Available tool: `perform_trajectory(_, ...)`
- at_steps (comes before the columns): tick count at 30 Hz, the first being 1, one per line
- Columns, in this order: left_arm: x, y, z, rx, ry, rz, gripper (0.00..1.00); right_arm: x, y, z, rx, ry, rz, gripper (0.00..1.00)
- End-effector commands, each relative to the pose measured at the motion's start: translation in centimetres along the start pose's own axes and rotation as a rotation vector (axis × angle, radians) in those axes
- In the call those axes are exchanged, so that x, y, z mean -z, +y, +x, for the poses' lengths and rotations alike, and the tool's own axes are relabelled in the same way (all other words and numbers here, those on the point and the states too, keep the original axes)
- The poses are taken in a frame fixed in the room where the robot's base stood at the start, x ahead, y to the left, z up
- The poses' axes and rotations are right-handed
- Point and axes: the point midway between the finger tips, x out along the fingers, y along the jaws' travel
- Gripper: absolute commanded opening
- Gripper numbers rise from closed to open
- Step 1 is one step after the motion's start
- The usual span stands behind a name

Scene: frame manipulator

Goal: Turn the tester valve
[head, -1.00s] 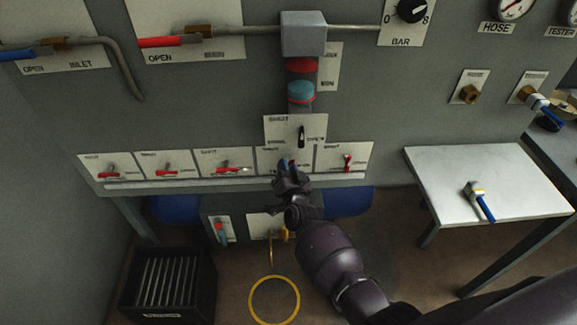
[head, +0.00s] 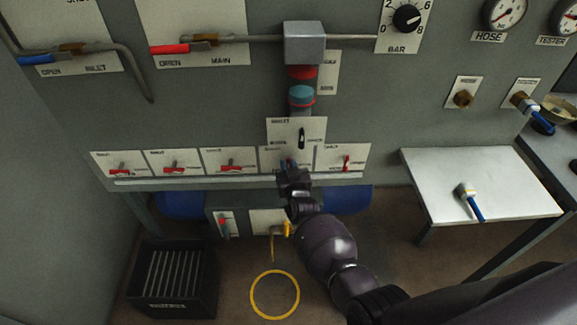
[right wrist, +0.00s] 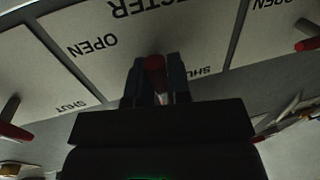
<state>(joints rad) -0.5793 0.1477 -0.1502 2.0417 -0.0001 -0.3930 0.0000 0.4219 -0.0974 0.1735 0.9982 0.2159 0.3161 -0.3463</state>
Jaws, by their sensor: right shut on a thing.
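The tester valve's red handle (right wrist: 155,64) shows in the right wrist view in front of a white plate (right wrist: 100,30) marked TESTER, OPEN and SHUT. My right gripper (right wrist: 156,76) is shut on this handle, one dark finger on each side. In the head view my right gripper (head: 289,166) reaches up to the fourth plate of the lower row and hides most of the valve there. The exact angle of the handle is hard to tell. My left gripper is not in view.
Red-handled valves (head: 232,166) (head: 346,162) sit on plates either side. A selector (head: 302,138) is just above, and a rail (head: 140,181) runs below the row. A white table (head: 500,185) with a blue-handled valve (head: 470,200) stands right; a black crate (head: 175,285) stands lower left.

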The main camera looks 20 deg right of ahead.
Motion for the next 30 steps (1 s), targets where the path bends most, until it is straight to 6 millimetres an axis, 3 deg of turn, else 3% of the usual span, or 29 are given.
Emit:
perform_trajectory(11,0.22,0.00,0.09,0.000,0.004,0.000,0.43,-0.13,0.00,-0.05,0.000,-0.004,-0.008,0.00)
perform_trajectory(12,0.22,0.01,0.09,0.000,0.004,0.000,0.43,-0.13,0.00,-0.05,0.001,-0.004,-0.008,0.19)
perform_trajectory(17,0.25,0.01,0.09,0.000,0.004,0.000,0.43,-0.09,0.00,-0.03,0.000,-0.003,-0.007,0.43)
perform_trajectory(30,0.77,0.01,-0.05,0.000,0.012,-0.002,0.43,0.03,0.00,-0.98,0.000,-0.002,-0.005,0.43)
